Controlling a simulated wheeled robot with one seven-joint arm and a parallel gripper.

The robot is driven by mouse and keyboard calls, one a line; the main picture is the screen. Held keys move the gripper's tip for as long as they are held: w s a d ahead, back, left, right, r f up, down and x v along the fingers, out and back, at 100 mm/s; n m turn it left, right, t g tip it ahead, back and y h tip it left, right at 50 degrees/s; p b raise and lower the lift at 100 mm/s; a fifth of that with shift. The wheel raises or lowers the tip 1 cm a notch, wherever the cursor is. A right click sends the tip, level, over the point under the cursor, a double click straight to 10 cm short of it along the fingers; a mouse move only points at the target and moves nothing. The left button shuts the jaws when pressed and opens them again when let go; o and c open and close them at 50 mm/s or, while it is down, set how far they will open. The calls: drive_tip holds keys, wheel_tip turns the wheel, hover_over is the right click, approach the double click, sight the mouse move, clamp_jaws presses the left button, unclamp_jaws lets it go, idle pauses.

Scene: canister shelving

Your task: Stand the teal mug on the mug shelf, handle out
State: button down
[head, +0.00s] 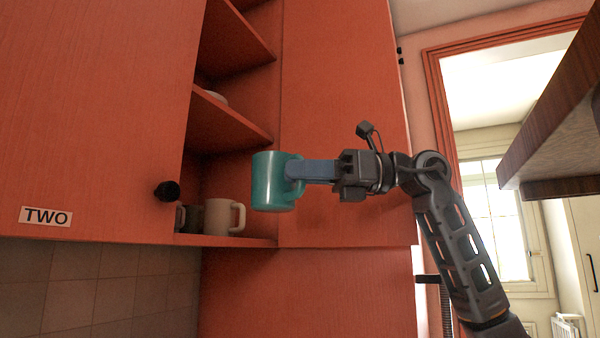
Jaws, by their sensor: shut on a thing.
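The teal mug (270,182) is upright in the air in front of the open cabinet, with its handle to the right. My gripper (297,171) reaches in from the right and is shut on the teal mug at its handle side. The exact contact at the handle is partly hidden by the fingers. The lowest cabinet shelf (255,242) holds a cream mug (222,217) with its handle to the right, and a dark mug (190,218) partly hidden to its left. The teal mug overlaps the shelf opening in the picture; its distance from the shelf is unclear.
A red door marked TWO (90,110) with a black knob (167,191) covers the left side. A higher shelf (222,122) holds a pale dish (212,97). A red panel (335,80) bounds the opening on the right. A brown-edged counter or cabinet (550,130) juts in at right.

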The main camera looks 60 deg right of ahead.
sight(252, 183)
drive_tip(key=shift+s+b, duration=0.1)
drive_tip(key=shift+b, duration=0.2)
drive_tip(key=shift+w+a+f+b, duration=0.15)
drive_tip(key=shift+w+f, duration=0.1)
drive_tip(key=shift+w, duration=2.2)
drive_tip(key=shift+w+d+f+b, duration=0.1)
drive_tip(key=shift+w+f+b, duration=0.1)
drive_tip(key=shift+w, duration=2.2)
drive_tip(key=shift+w+a+f+p, duration=0.15)
drive_tip(key=shift+w+p, duration=0.1)
drive_tip(key=shift+w, duration=2.1)
drive_tip(key=shift+w+a+f+p, duration=0.1)
drive_tip(key=shift+w+f+p, duration=0.15)
drive_tip(key=shift+w, duration=2.1)
drive_tip(key=shift+w+a+f+p, duration=0.1)
drive_tip(key=shift+w+p, duration=0.2)
drive_tip(key=shift+w, duration=2.05)
drive_tip(key=shift+f+b, duration=0.65)
drive_tip(key=shift+f, duration=0.1)
drive_tip(key=shift+f, duration=0.3)
drive_tip(key=c, duration=0.9)
unclamp_jaws()
drive_tip(key=shift+c, duration=0.2)
drive_tip(key=b+v, duration=0.2)
drive_tip(key=v, duration=0.5)
drive_tip(key=shift+s+d, duration=0.2)
drive_tip(key=shift+s, duration=0.15)
